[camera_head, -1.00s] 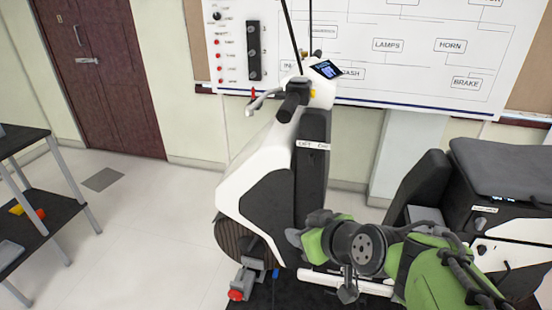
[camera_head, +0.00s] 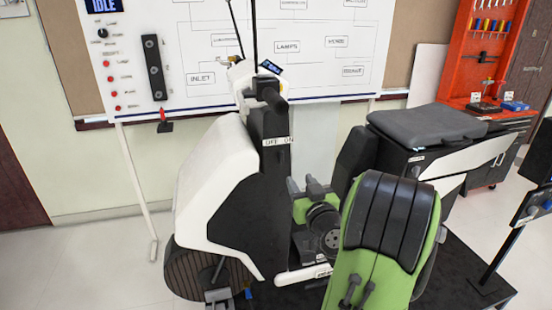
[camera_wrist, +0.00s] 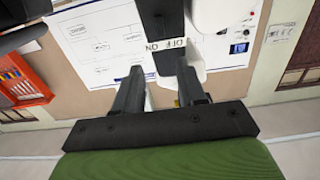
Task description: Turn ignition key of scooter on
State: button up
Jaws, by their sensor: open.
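The scooter (camera_head: 212,180) stands upright on a dark platform in the head view, with a white front body and a black column. A white OFF/ON label (camera_head: 277,141) is on the column below the handlebar; it also shows upside down in the wrist view (camera_wrist: 166,45). I cannot make out the ignition key in either view. My gripper (camera_head: 304,187) is in front of the column, lower than the label and to its right in the head view. In the wrist view its two fingers (camera_wrist: 161,72) are apart, with the label beyond them and nothing clearly held.
A wiring board (camera_head: 300,50) stands behind the scooter. The black seat (camera_head: 430,124) and rear body are at the right, close to my arm. An orange tool rack (camera_head: 490,50) stands at the far right. Clear floor (camera_head: 90,255) lies at the left.

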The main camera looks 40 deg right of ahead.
aim_at(282, 154)
jog(key=p+x, duration=0.7)
jog(key=x, duration=0.6)
jog(key=shift+w+r, duration=0.15)
jog(key=shift+w, duration=0.15)
jog(key=shift+w+d+p, duration=0.2)
jog(key=shift+w+p, duration=0.05)
jog(key=shift+p, duration=0.05)
grip_shut()
